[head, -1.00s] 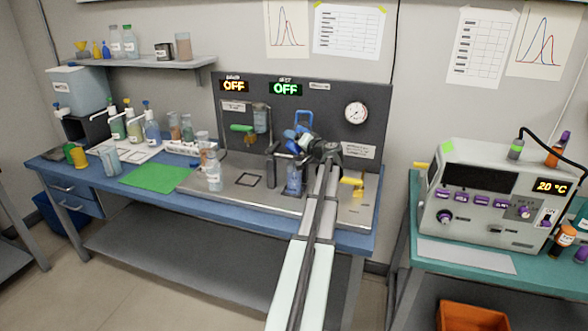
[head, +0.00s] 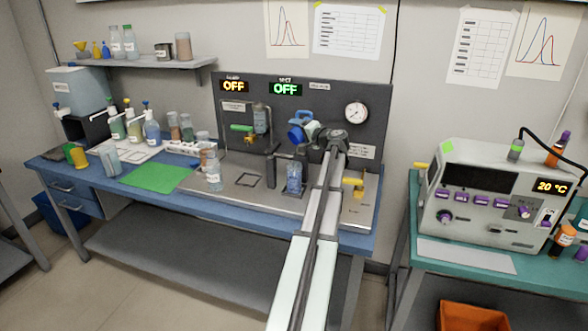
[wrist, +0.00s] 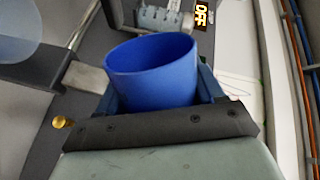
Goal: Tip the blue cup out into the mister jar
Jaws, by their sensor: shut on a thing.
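My gripper (head: 305,132) is shut on the blue cup (head: 296,131), up in front of the dark back panel. In the wrist view the blue cup (wrist: 150,75) sits between the fingers, with its mouth toward the top of that picture. The visible inside is plain blue; its bottom is hidden. The cup looks tilted in the head view, but the exact angle is unclear. A clear jar with bluish contents (head: 293,178), apparently the mister jar, stands below the cup beside a dark holder. The cup is above the jar and apart from it.
A yellow valve (head: 354,184) is right of the jar on the metal plate. A gauge (head: 356,113) and two OFF displays (head: 286,89) are on the panel.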

